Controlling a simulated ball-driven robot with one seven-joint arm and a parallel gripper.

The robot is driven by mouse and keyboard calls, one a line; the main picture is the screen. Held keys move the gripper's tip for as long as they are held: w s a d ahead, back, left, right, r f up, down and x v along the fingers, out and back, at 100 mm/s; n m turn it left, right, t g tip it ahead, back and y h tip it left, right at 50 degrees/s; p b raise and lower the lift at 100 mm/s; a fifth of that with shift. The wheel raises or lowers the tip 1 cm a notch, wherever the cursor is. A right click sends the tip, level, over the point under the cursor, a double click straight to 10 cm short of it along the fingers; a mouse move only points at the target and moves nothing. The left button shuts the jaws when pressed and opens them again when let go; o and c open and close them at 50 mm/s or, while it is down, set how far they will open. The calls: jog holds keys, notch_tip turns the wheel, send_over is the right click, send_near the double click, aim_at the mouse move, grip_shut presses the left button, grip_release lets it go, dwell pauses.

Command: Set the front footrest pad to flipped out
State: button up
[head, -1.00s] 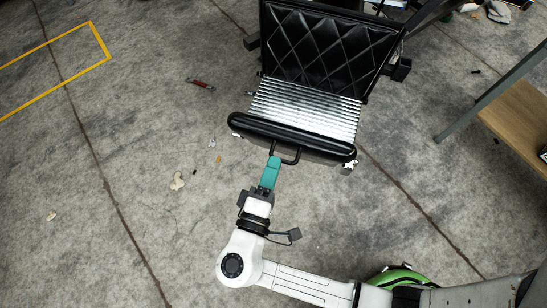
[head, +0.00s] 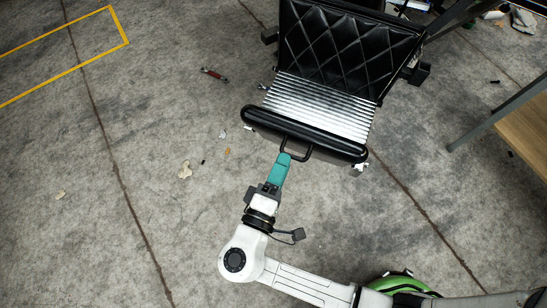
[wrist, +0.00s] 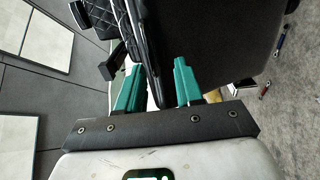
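The front footrest pad, a long black padded bar (head: 305,134), lies across the near end of the barber chair's ribbed metal plate (head: 318,108). A thin black loop handle (head: 308,155) sticks out from its near side. My gripper (head: 284,157) has its teal fingertips at the left part of this loop. In the wrist view my gripper (wrist: 157,66) has its fingers apart, with a dark bar (wrist: 153,72) between them. A gap shows beside the right finger; contact at the left finger is unclear. A broad dark panel (wrist: 225,40) fills the upper right there.
The diamond-quilted black panel (head: 350,45) of the chair rises behind the ribbed plate. A wooden table (head: 525,130) with a grey leg stands at the right. A red tool (head: 215,74) lies on the floor at left. The concrete floor left of my arm is mostly clear.

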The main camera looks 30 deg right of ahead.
jog(key=v, duration=1)
jog(key=shift+a+b, duration=0.15)
jog(key=shift+b, duration=0.2)
jog(key=shift+s+f, duration=0.1)
jog(key=shift+s, duration=0.05)
